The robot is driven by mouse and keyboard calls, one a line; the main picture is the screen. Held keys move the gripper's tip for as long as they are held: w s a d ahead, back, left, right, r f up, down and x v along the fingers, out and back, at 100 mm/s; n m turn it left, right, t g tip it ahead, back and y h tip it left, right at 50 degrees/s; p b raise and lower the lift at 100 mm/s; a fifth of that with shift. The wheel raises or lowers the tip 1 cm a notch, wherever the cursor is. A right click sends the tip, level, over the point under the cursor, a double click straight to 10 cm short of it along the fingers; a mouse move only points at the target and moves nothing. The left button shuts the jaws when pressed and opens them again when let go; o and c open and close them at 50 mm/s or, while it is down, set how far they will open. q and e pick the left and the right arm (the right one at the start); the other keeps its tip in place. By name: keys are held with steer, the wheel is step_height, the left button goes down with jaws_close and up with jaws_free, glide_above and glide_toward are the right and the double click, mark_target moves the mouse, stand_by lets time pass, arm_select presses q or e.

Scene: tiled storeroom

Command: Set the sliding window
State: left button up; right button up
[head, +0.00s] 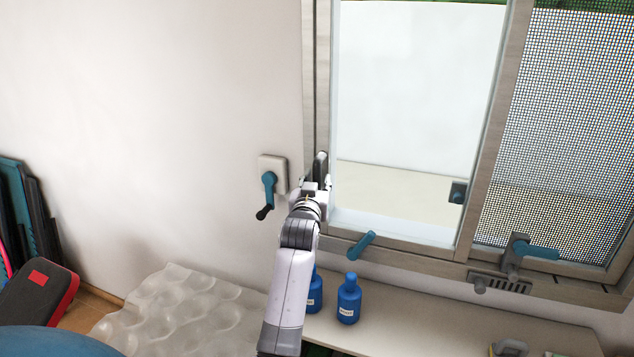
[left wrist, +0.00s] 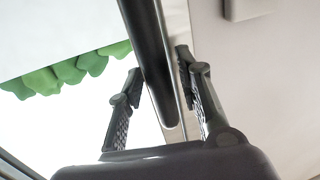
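The sliding window (head: 415,95) has a clear glass pane on the left and a mesh screen (head: 570,110) on the right. A dark upright pull handle (head: 320,165) sits low on the pane's left edge. My left gripper (head: 316,183) is at this handle. In the left wrist view the dark handle bar (left wrist: 152,70) runs between the two fingers of my left gripper (left wrist: 165,85). The fingers stand apart on either side of it; firm contact does not show. A small dark latch (head: 458,191) is on the pane's right side. My right gripper is out of view.
A wall plate with a teal crank (head: 269,188) is left of the window. Teal levers sit on the lower frame (head: 361,245) and at right (head: 537,252). Blue bottles (head: 349,300) stand on the ledge (head: 440,325) below. A bumpy pale sheet (head: 180,310) lies lower left.

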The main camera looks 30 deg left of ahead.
arm_select(q)
jaws_close()
stand_by(0.6)
